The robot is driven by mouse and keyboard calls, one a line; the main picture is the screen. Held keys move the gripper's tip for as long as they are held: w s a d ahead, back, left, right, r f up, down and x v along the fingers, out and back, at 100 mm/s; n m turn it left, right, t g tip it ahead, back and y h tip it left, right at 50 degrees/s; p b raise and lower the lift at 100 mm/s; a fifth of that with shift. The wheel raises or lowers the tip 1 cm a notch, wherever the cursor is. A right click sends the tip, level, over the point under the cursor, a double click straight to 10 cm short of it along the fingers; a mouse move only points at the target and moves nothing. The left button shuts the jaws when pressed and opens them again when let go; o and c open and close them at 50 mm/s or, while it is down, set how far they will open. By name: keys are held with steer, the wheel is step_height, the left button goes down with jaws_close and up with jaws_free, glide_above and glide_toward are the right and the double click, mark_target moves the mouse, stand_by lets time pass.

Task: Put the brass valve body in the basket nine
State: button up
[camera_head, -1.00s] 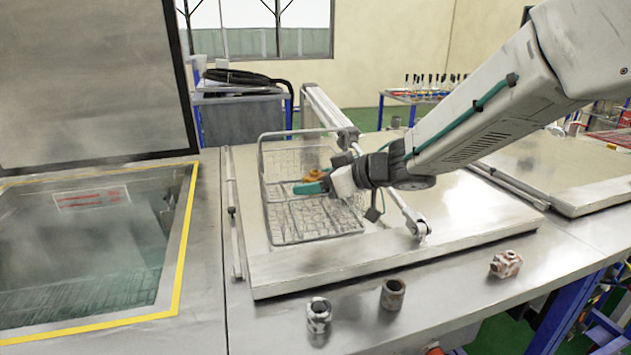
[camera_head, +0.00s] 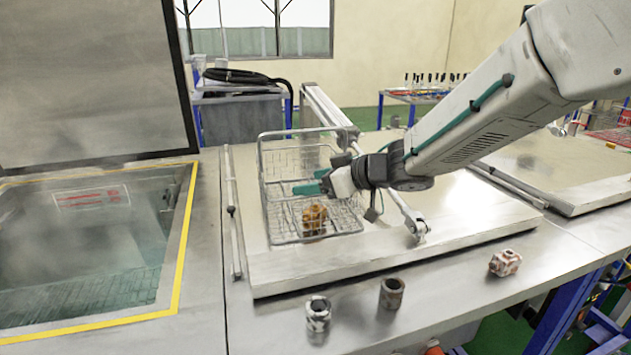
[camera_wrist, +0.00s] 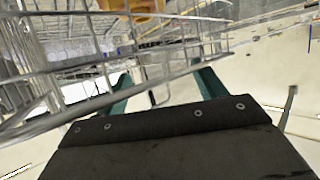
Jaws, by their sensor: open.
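The brass valve body (camera_head: 315,219) lies inside the wire basket (camera_head: 271,190), on its floor near the front. The basket stands on a closed metal lid. My gripper (camera_head: 312,182) is open and empty, with its green fingers over the basket, above and behind the valve body. In the wrist view, the open fingers (camera_wrist: 160,88) show near the basket's wires (camera_wrist: 75,112), and part of the valve body (camera_wrist: 132,5) shows at the top edge. No number is readable on the basket.
At left is an open tank (camera_head: 85,245) with liquid. A support bar (camera_head: 330,110) runs behind the basket.

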steer(key=shift+s+d, duration=0.15)
steer(key=shift+s, duration=0.1)
steer(key=s+d+r+m+t+h, duration=0.25)
steer(key=d+r+h, duration=0.2)
steer(key=d, duration=0.65)
steer(key=s+d+r+m+t+h, duration=0.1)
steer(key=d+r+m+t+h, duration=0.35)
steer(key=d, duration=0.55)
steer(key=s+d+f+m+g+h, duration=0.2)
steer(key=s+d+m+g+h, duration=0.1)
steer(key=s+d+h, duration=0.3)
steer(key=s+f+g+y, duration=0.1)
steer(key=s+f+g, duration=0.1)
steer(key=s, duration=0.6)
steer(key=s+a+f+m+g+y, duration=0.1)
steer(key=s+f+g, duration=0.2)
steer(key=s, duration=0.6)
steer(key=s+a+f+g+y, duration=0.1)
steer(key=s+f+g, duration=0.2)
steer(key=s, duration=0.5)
steer(key=shift+s+m+g, duration=0.15)
steer(key=shift+m+g, duration=0.25)
steer(key=shift+g, duration=0.5)
